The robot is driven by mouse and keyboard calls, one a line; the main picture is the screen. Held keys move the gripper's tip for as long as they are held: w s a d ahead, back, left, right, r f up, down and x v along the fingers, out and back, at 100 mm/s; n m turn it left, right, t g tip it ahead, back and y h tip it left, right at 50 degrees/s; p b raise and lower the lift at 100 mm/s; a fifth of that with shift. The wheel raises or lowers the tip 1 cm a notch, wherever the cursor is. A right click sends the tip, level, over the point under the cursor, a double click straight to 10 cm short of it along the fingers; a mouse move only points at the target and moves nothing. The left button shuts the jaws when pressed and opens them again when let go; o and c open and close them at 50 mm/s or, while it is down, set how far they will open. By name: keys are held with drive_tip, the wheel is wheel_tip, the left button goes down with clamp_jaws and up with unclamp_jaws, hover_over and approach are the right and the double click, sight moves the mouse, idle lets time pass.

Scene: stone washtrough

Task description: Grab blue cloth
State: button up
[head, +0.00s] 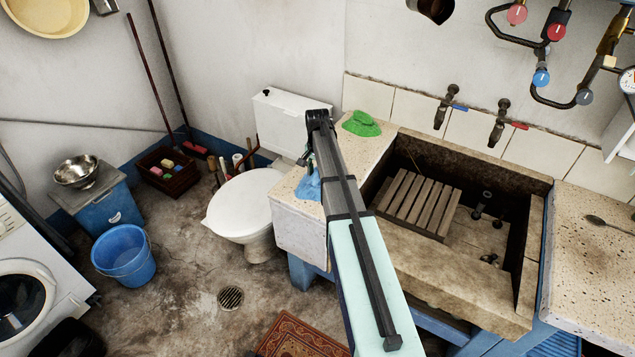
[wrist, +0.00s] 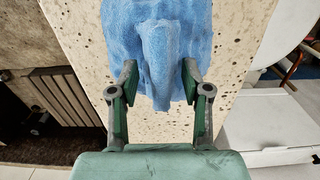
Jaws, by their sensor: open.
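The blue cloth (wrist: 158,40) lies crumpled on the speckled stone counter (wrist: 240,30). It shows in the head view (head: 308,187) on the slab left of the trough, partly hidden by my arm. In the wrist view my gripper (wrist: 159,78) is open. Its two fingers stand on either side of a raised fold of the cloth, close to it. I cannot tell whether the fingertips touch it. In the head view my gripper's fingers are hidden behind my arm.
A green cloth (head: 361,124) lies farther back on the same slab. The stone trough (head: 440,262) with a wooden slatted rack (head: 417,203) is to the right. A white toilet (head: 245,205) stands close on the left. Taps (head: 447,106) are on the wall behind.

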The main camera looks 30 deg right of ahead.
drive_tip(key=shift+f, duration=0.1)
idle(0.3)
clamp_jaws()
